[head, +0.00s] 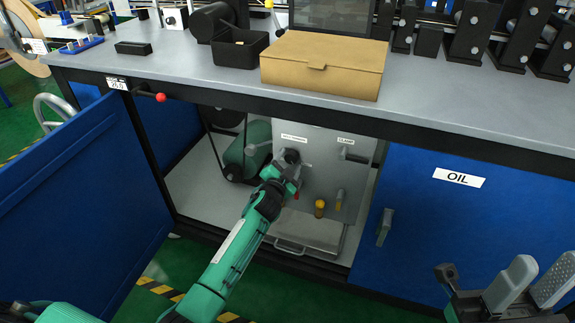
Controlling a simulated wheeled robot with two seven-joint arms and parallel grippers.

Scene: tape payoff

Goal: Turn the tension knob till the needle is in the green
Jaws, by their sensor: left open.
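A dark round knob (292,156) sits on the grey panel (322,170) inside the open bay under the bench, below a small white label too fine to read surely. My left gripper (290,170) is open right at this knob, its fingers partly overlapping it. I cannot tell whether they touch it. The gripper and wrist hide part of the panel below the knob. No gauge needle or green band can be made out. My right gripper (532,284) shows at the bottom right, its grey fingers apart, empty and away from the panel.
A clamp lever (354,155) and a yellow-topped knob (320,207) are on the panel's right. A green motor (247,150) stands left of it. The blue door (80,195) is swung open at left. The OIL door (455,230) is shut. A cardboard box (325,65) lies above.

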